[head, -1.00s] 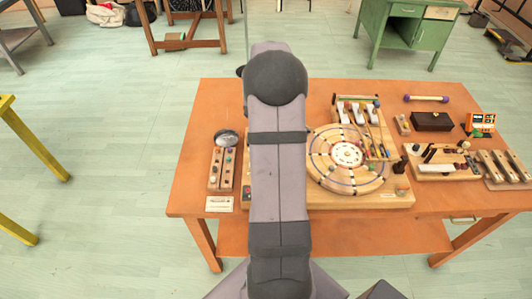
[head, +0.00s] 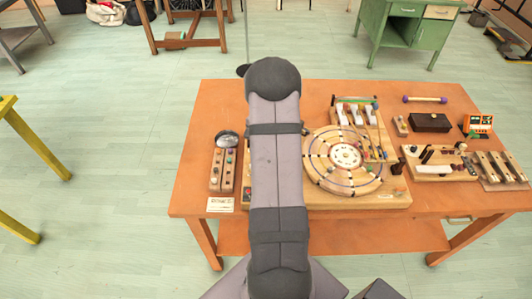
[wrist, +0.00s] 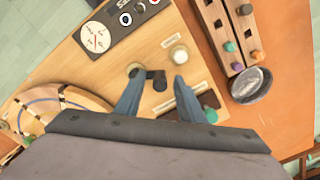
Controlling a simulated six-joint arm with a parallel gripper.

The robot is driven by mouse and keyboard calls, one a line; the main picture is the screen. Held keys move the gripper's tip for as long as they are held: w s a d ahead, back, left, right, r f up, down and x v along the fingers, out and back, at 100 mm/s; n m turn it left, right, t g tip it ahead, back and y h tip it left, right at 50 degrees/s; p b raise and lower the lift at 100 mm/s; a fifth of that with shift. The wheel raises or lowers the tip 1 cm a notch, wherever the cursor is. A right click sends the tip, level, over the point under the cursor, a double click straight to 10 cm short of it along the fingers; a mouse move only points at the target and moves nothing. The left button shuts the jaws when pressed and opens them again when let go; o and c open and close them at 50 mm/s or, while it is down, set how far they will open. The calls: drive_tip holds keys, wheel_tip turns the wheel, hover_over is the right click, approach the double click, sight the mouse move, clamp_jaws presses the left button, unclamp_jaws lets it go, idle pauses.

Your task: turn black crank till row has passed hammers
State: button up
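The black crank (wrist: 156,76) shows in the wrist view on the light wooden board, with a round hub at its left end. My gripper (wrist: 159,84) points down at it, its two blue-grey fingers apart. The crank lies between the fingertips; I cannot tell whether either finger touches it. The round wooden disc (wrist: 66,93) is at the left of the wrist view. In the head view the disc (head: 345,184) has rings and dark marks. The slim hammers (head: 374,133) reach over its upper right. My arm hides the crank and gripper in the head view.
A white knob (wrist: 179,54) stands close beyond the fingers. A dial panel (wrist: 97,37) is at upper left. A peg rack (head: 222,170) and a metal bowl (wrist: 250,85) are beside the board. Other instruments, including a dark box (head: 430,122), fill the table's right.

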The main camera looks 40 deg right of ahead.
drive_tip(key=shift+f, duration=0.25)
clamp_jaws()
